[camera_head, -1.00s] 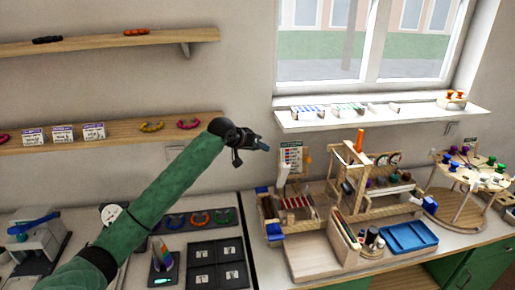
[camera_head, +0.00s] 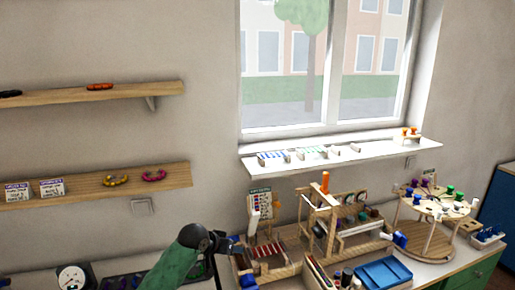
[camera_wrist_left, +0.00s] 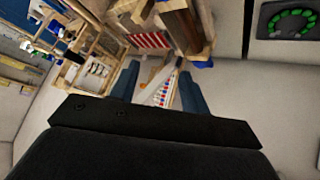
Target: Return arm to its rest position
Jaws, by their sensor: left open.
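My left arm comes in from the bottom of the head view, in a green sleeve. Its dark gripper (camera_head: 230,243) is just left of the wooden bead rack. In the left wrist view the two blue-grey fingers (camera_wrist_left: 158,86) are spread apart. Nothing is clearly held between them. A card with rows of coloured dots (camera_wrist_left: 162,92) shows beyond the gap. My right gripper is in neither view.
The wooden bead rack (camera_head: 268,250), a blue tray (camera_head: 384,274) and a round wooden stand (camera_head: 432,208) crowd the counter. A white window sill (camera_head: 300,165) and two wooden shelves (camera_head: 85,190) (camera_head: 60,97) are above. Open air lies over the counter at left.

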